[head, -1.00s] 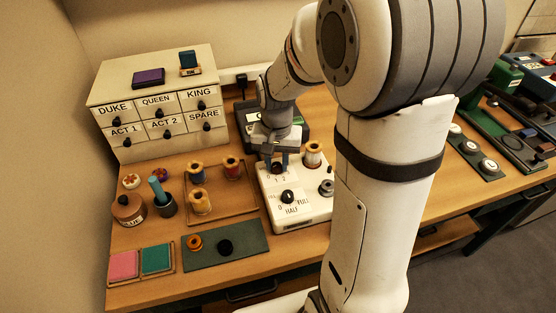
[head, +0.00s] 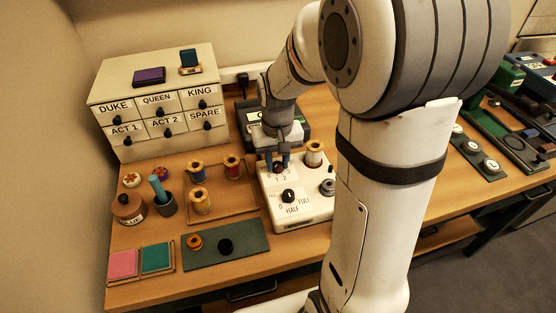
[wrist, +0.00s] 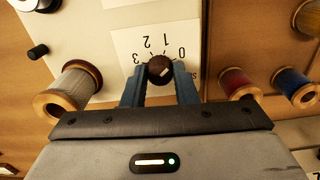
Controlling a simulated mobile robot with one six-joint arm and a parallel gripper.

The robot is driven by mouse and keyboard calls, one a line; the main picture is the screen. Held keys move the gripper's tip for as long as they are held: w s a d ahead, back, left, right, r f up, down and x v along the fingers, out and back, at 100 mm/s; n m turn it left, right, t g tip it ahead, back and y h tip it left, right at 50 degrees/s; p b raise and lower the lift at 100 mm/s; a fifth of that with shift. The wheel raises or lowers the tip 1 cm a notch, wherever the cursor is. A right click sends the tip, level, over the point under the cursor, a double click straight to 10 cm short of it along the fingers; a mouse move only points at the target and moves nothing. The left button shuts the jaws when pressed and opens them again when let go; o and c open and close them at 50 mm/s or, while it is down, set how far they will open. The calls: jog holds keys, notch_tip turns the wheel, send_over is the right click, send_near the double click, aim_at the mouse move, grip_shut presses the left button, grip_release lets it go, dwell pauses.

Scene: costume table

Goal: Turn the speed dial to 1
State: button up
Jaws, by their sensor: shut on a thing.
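The speed dial (wrist: 158,67) is a small dark brown knob on the white sewing control box (head: 317,213). In the wrist view it sits between my gripper's (wrist: 160,82) blue-grey fingertips, which are shut on its sides. Its scale card (wrist: 126,42) shows 0, 1, 2 and 3, upside down in that view. A short pale mark on the knob slants toward the 0 side; its exact setting I cannot tell. In the head view my gripper (head: 278,166) comes down on the dial from above, and the fingers partly hide it.
A second black knob (head: 288,196) marked HALF and FULL is on the box's front. A thread spool (head: 313,155) and a grey knob (head: 327,187) stand to the right. A tray with spools (head: 201,202) lies left. A drawer cabinet (head: 162,133) stands behind.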

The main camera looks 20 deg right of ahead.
aim_at(278, 164)
jog(key=n, duration=0.4)
jog(key=shift+n, duration=0.4)
dwell(0.4)
jog(key=o, duration=1)
jog(key=shift+r, duration=0.1)
notch_tip(278, 164, up, 8)
jog(key=shift+f, duration=0.15)
